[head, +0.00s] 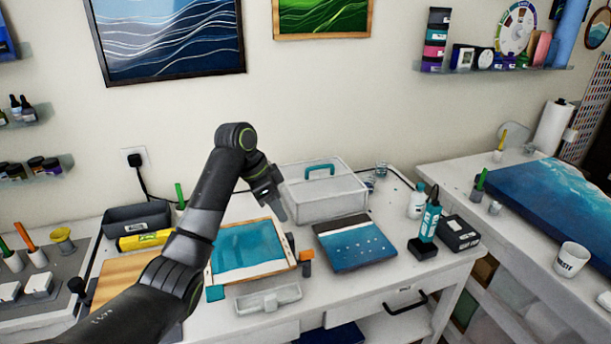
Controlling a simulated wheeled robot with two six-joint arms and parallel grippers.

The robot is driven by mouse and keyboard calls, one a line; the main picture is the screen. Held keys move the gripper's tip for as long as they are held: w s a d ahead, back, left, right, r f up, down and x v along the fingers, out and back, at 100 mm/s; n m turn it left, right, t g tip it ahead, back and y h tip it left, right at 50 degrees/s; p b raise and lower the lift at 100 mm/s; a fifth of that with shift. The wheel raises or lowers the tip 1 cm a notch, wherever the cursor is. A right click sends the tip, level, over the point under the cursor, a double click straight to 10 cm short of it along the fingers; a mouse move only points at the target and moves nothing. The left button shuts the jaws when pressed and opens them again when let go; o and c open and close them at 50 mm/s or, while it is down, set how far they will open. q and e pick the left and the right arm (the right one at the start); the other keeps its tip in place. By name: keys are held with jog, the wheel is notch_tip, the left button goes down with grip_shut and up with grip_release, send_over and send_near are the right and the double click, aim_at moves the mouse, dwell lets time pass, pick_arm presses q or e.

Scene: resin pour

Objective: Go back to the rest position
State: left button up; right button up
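My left arm comes in from the lower left and bends at a raised joint. My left gripper (276,207) points down above the far right corner of a framed blue resin panel (248,247) on the white table. Its fingers are seen from the side, so I cannot tell whether they are open or shut, and no held object shows. My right gripper is not in view.
A white lidded box (325,190) with a teal handle stands behind. A white tray (268,299) is in front. A second table (455,180) stands at right.

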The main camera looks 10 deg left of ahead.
pick_arm(q)
jog(key=s+a+f+n+y, duration=0.1)
jog(key=s+f+n, duration=0.1)
jog(key=s+f, duration=0.4)
jog(key=s+a+f+n, duration=0.2)
jog(key=s+f, duration=0.4)
jog(key=f, duration=0.2)
jog(key=s+a+f+n+y, duration=0.1)
jog(key=s+a+f+n, duration=0.1)
jog(key=s+f, duration=0.5)
jog(key=shift+f+t+y, duration=0.3)
jog(key=shift+t, duration=0.1)
jog(key=s+a+n+y, duration=0.2)
jog(key=s+n, duration=0.1)
jog(key=s, duration=0.9)
jog(key=s+a+n+y, duration=0.1)
jog(key=s+a+n, duration=0.2)
jog(key=s, duration=0.9)
notch_tip(320, 180, down, 27)
jog(key=a+b, duration=0.1)
jog(key=b, duration=0.2)
jog(key=s+d+f+g+b, duration=0.1)
jog(key=s+f+g, duration=0.1)
jog(key=s+f, duration=1.3)
notch_tip(320, 180, down, 3)
jog(key=shift+f+h+b, duration=0.2)
jog(key=shift+h+b, duration=0.1)
jog(key=shift+b, duration=0.05)
